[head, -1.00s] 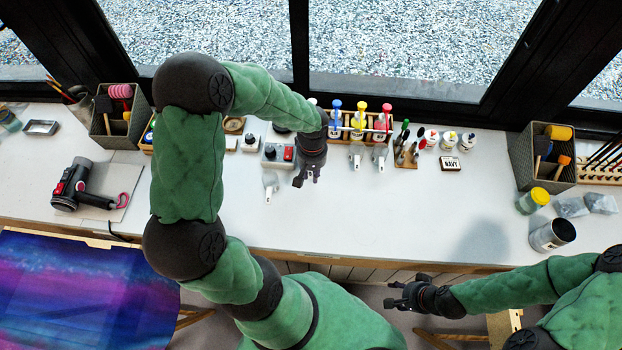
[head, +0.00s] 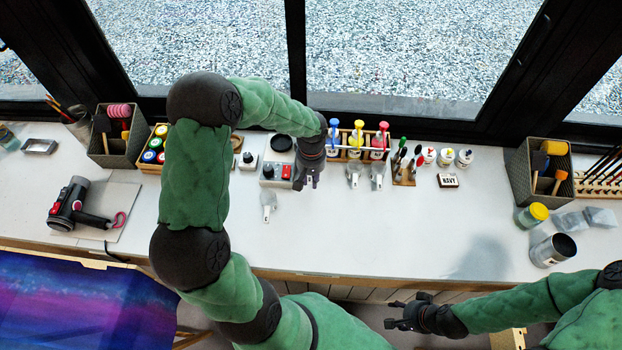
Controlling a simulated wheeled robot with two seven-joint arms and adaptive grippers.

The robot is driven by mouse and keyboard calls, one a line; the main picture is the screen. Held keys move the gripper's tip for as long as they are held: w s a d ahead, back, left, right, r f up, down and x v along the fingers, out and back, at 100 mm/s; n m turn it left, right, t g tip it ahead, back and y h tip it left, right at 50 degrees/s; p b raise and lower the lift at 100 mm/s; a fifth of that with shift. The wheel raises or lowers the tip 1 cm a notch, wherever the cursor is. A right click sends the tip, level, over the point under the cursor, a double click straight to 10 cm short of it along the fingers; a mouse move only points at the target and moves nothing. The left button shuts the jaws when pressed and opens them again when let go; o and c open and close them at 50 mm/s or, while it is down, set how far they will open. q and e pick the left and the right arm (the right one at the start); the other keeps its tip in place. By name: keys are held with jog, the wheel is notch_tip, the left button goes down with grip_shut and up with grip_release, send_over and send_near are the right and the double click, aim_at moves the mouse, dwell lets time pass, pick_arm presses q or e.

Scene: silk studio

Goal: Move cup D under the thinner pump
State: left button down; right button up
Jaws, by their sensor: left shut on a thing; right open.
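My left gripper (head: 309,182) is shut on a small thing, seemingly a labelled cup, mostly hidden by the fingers. It is left of the pump rack and in front of it. The rack holds a blue-topped pump bottle (head: 333,138), a yellow-topped one (head: 357,140) and a red-topped one (head: 379,142). I cannot read which is the thinner. Clear cups stand in front of the yellow pump (head: 354,175) and the red pump (head: 377,174). Another cup (head: 269,203) stands alone at the front left. My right gripper (head: 394,315) is open and empty, low in front of the table.
A scale-like device (head: 277,173) sits just left of my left gripper. A brush stand (head: 405,170), small bottles (head: 445,156) and a NAVY block (head: 448,181) stand right of the rack. The white table (head: 400,235) is clear in front of the rack.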

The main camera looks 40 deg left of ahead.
pick_arm(q)
jog(key=shift+f+b, duration=0.5)
jog(key=shift+f, duration=0.1)
jog(key=c, duration=1)
grip_release()
jog(key=shift+r, duration=0.1)
notch_tip(320, 180, up, 12)
jog(key=shift+f, duration=0.1)
